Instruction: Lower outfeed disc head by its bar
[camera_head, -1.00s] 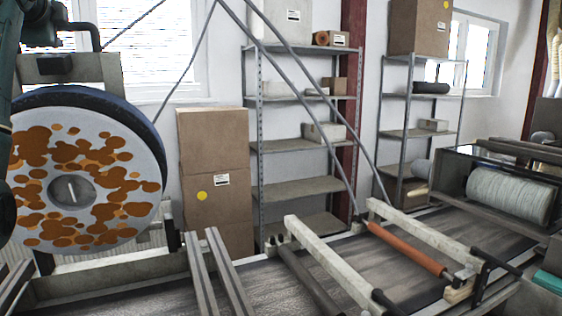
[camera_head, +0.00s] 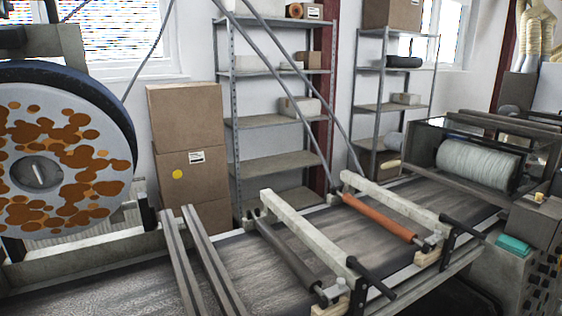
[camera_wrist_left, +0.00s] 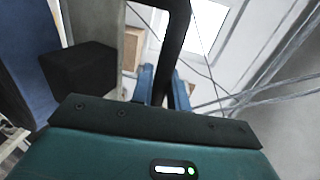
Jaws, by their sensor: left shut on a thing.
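The outfeed disc head (camera_head: 62,150) stands at the left of the head view, its pale face marked with orange and brown blotches, a grey hub in the middle and a dark blue rim. Its left edge is cut off by the picture. In the left wrist view my left gripper (camera_wrist_left: 164,88) has its blue fingers shut on the black bar (camera_wrist_left: 174,38), which runs up between them. In the head view the left gripper is out of the picture. My right gripper is in neither view.
Cardboard boxes (camera_head: 187,115) and a shelf unit (camera_head: 275,122) stand behind. A black block (camera_wrist_left: 78,70) is left of the gripper.

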